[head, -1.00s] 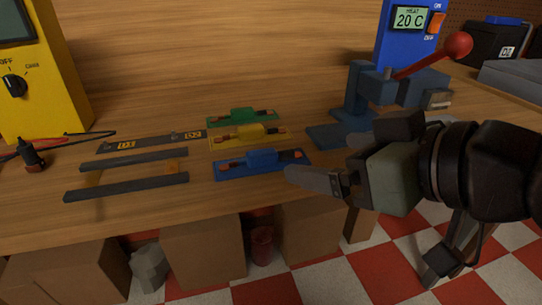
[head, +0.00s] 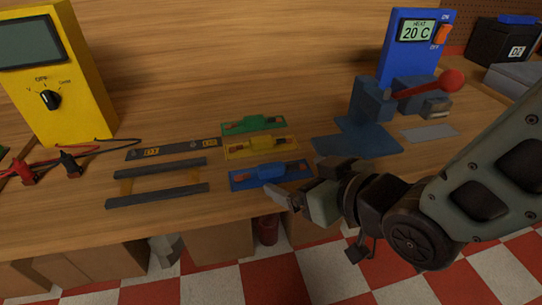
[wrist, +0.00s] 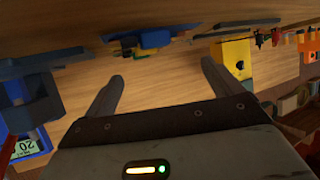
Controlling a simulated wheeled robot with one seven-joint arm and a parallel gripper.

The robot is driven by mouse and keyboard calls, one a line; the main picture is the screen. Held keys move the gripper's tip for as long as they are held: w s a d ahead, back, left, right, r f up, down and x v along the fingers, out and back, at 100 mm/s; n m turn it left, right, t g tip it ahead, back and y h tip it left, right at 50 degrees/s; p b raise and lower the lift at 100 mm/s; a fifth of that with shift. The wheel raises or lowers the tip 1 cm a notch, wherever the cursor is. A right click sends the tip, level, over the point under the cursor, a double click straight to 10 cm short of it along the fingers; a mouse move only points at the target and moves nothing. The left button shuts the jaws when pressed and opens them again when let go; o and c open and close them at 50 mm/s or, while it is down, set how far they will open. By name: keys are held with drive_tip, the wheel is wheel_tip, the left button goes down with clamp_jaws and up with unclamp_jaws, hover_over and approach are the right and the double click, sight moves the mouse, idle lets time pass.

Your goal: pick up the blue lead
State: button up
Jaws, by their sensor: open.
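The blue lead (head: 267,170) is a blue block with reddish-copper ends, lying on a blue plate (head: 240,183) near the bench's front edge. It is the front one of three similar leads. My gripper (head: 292,176) is open and empty at the plate's front right, with one finger close to its front edge. In the wrist view, which is upside down, my open gripper (wrist: 162,72) points toward the leads. The blue lead (wrist: 153,40) shows there beyond the fingertips, between them. No contact is visible.
A yellow lead (head: 261,145) and a green lead (head: 254,122) lie behind. Dark rails (head: 157,195) are to the left, with a yellow meter (head: 62,85) and probes beyond. A blue press (head: 370,115) with a red-knobbed lever stands at the right. Boxes are under the bench.

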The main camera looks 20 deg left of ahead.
sight(269, 168)
drive_tip(key=x, duration=0.3)
drive_tip(key=p+x, duration=0.1)
drive_tip(key=x, duration=0.5)
drive_tip(key=shift+w+a+f, duration=0.1)
drive_tip(key=shift+a+f, duration=0.05)
drive_tip(key=shift+f, duration=0.25)
drive_tip(key=c, duration=1.3)
